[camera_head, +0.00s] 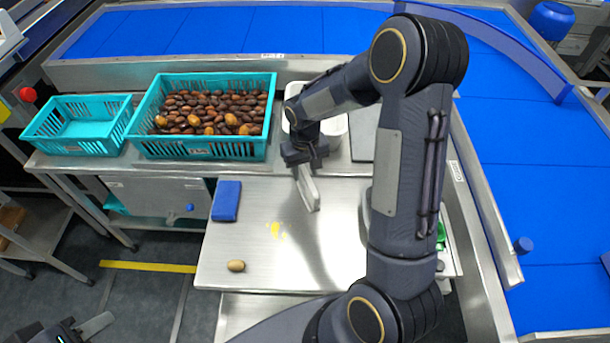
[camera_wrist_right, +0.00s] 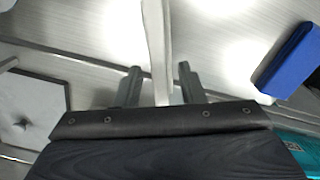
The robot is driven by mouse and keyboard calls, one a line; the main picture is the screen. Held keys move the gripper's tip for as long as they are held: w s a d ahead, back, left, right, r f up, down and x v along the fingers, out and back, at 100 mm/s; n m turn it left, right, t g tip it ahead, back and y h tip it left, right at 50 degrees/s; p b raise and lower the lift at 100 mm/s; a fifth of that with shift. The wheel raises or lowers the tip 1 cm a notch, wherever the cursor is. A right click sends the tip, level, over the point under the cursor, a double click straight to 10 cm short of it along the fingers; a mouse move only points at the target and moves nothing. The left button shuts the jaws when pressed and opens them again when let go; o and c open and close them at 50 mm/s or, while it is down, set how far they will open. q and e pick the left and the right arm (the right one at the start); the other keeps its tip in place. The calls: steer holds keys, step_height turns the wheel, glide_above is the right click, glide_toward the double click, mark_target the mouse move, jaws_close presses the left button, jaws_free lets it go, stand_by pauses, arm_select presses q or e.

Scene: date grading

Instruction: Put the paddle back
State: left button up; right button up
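A pale, flat, narrow piece that looks like the paddle (camera_head: 309,190) slants down from my right gripper (camera_head: 303,160) over the back of the steel table. In the right wrist view the paddle (camera_wrist_right: 157,35) runs between the two dark fingers of my right gripper (camera_wrist_right: 160,72). Narrow gaps seem to show on both sides of it, so I cannot tell whether the fingers touch it. Its lower end is close to the table top; contact is unclear. My left gripper (camera_head: 88,330) is partly in view at the bottom left, away from the table; its opening is unclear.
A teal crate (camera_head: 200,150) of dates and an empty teal crate (camera_head: 80,147) stand at the back left. A white container (camera_head: 337,140) is behind my right arm. A blue block (camera_head: 226,201) and a single date (camera_head: 236,266) lie on the steel table (camera_head: 320,262).

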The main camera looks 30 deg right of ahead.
step_height(320, 180, up, 9)
steer(key=shift+f, duration=0.1)
steer(key=s+a+r+t+y, duration=0.1)
steer(key=s+a+r+t, duration=0.1)
steer(key=s, duration=0.5)
steer(key=s+a+r+t+y, duration=0.1)
steer(key=s+a+r, duration=0.2)
steer(key=s, duration=0.4)
steer(key=s+a+r+t+y, duration=0.1)
steer(key=s+a+r+t, duration=0.1)
steer(key=s, duration=0.6)
steer(key=shift+a+r+t+y, duration=0.15)
steer(key=shift+r+t+y, duration=0.2)
steer(key=shift+r, duration=0.4)
